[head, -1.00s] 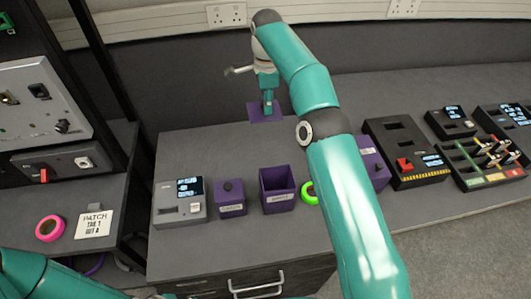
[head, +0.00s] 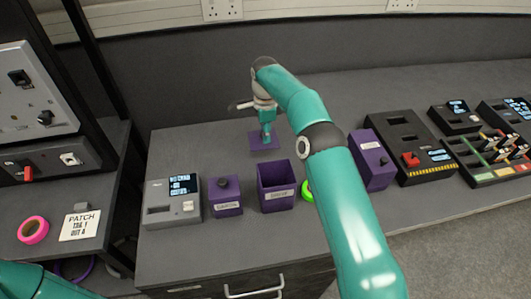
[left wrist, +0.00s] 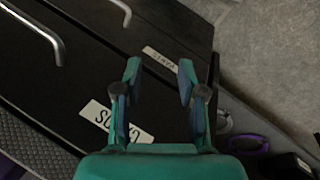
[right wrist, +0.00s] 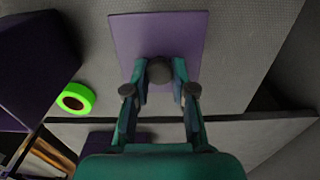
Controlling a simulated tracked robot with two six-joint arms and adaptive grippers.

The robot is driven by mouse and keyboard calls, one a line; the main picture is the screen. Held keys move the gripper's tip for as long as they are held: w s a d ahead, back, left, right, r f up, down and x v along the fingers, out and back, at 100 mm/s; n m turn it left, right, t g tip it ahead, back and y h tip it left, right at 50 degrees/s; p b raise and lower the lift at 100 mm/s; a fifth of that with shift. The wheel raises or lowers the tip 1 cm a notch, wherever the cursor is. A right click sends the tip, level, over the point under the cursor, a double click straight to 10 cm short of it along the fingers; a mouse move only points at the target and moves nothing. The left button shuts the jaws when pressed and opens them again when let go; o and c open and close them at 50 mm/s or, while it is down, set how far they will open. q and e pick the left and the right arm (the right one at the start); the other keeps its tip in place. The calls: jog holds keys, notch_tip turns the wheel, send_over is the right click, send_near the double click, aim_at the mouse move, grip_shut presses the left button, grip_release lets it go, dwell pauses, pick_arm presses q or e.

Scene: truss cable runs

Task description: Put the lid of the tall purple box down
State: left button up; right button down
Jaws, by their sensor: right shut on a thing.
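My right gripper (head: 266,136) is shut on the round knob of a flat, square purple lid (head: 257,147). The lid is roughly level over the grey bench behind the boxes. I cannot tell whether it touches the bench. In the right wrist view the fingertips (right wrist: 160,75) pinch the dark knob, with the lid (right wrist: 150,32) beyond them. An open purple box (head: 276,201) with a label stands lidless in front of the lid. My left gripper (left wrist: 160,85) is open and empty, above dark drawers in the left wrist view.
A smaller purple box (head: 225,203) with a knobbed lid and a grey device (head: 172,205) stand left of the open box. A green tape roll (head: 307,191) and another purple box (head: 372,160) stand to its right. Bench around the lid is clear.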

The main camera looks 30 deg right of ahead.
aim_at(266, 154)
notch_tip(266, 154, down, 6)
jog(key=shift+f+p, duration=0.25)
jog(key=shift+p, duration=0.15)
jog(key=shift+f, duration=0.1)
jog(key=shift+f, duration=0.1)
jog(key=c, duration=1)
grip_release()
jog(key=shift+o, duration=0.2)
